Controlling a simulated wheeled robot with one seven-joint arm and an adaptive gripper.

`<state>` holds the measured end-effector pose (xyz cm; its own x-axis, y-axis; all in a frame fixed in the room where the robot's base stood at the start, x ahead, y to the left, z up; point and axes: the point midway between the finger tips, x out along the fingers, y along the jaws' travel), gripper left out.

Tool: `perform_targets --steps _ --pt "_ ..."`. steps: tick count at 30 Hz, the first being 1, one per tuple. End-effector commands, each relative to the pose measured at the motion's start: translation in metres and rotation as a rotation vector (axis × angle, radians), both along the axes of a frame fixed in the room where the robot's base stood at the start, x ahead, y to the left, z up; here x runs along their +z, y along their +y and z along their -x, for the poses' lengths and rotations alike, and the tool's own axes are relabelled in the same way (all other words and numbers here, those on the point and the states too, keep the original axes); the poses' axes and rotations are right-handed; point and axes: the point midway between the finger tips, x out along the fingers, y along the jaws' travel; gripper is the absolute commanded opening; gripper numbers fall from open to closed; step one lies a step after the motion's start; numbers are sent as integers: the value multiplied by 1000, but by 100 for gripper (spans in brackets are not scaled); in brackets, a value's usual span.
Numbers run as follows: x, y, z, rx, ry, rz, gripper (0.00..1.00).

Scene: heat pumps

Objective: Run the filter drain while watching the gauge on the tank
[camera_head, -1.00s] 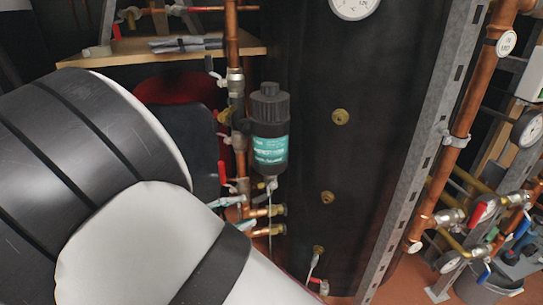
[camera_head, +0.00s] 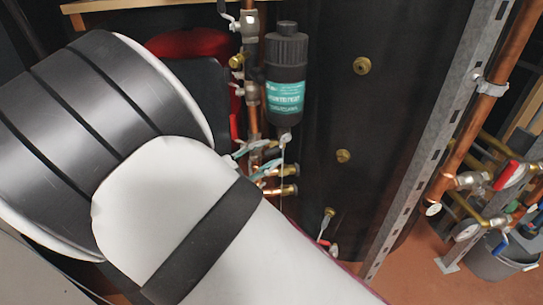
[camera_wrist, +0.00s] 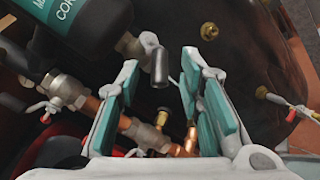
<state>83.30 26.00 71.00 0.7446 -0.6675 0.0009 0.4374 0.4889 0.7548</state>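The filter (camera_head: 286,85) is a black canister with a teal label, upright on copper pipework left of the dark tank (camera_head: 400,110). A small pale drain fitting (camera_head: 284,136) is at its bottom. The filter fills the upper left of the wrist view (camera_wrist: 95,15), with a short grey cylindrical end (camera_wrist: 159,66) below it. My gripper (camera_wrist: 160,85) is open, its teal-padded fingers apart, with that grey end showing between and just beyond them. I cannot tell whether they touch. The tank gauge is out of view in both current frames.
Copper pipes and brass stubs (camera_head: 283,190) lie below the filter. A red-handled valve (camera_head: 333,248) is low on the tank. A perforated metal post (camera_head: 440,125) stands right of the tank. My arm covers the lower left of the head view.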

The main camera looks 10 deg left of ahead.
Motion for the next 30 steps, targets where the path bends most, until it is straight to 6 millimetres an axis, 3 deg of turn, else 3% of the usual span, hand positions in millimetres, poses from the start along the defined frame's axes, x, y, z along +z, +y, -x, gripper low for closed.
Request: perform_targets --steps 6,16,17,21,30 --pt "0 -14 -16 0 -1 -1 34" --pt "0 -16 -18 -1 0 -1 34" --pt "0 -16 -18 -1 0 -1 32" --pt "0 -16 -18 -1 0 -1 0" --pt "3 -16 -19 0 9 -29 0"
